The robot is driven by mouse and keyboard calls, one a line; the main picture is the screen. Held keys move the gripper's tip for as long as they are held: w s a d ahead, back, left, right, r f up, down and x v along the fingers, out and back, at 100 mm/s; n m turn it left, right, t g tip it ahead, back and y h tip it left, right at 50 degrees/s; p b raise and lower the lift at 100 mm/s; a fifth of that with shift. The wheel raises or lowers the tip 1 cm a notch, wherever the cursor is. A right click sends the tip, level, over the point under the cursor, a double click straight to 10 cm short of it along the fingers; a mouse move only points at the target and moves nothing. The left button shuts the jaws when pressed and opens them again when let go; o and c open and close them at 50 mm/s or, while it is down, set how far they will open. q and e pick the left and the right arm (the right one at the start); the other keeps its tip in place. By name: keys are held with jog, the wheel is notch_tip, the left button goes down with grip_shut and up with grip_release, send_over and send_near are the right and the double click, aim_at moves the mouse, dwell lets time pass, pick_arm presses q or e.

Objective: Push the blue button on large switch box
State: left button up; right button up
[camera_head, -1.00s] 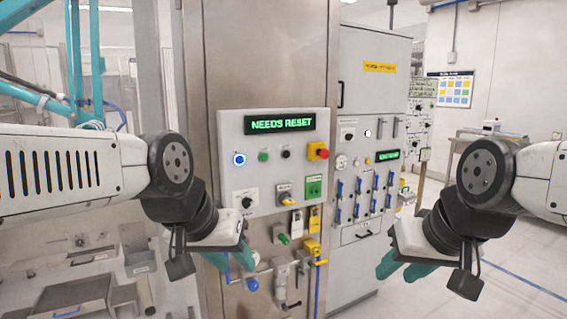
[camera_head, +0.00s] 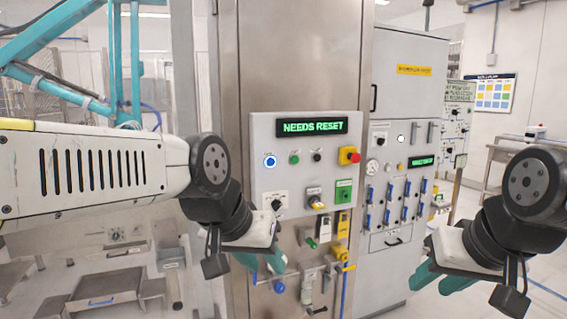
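The large switch box (camera_head: 263,135) is a grey panel on a steel column, with a display (camera_head: 312,126) reading "NEEDS RESET" in green. Its blue button (camera_head: 269,160) is at the upper left below the display and looks lit, with a pale ring. My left gripper (camera_head: 262,264) is below the box's lower left corner, under the blue button and apart from it. Its teal fingers point down and are partly hidden by its white body. My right gripper (camera_head: 440,282) is at the lower right, away from the box, with two teal fingers showing apart and nothing between them.
The box also carries a green button (camera_head: 295,158), a black knob (camera_head: 317,156), a red emergency button on yellow (camera_head: 350,155) and lower switches. Valves and a blue knob (camera_head: 279,286) sit below it. A grey cabinet (camera_head: 408,100) with blue levers stands to the right.

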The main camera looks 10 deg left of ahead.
pick_arm(q)
grip_shut()
dwell(1.5)
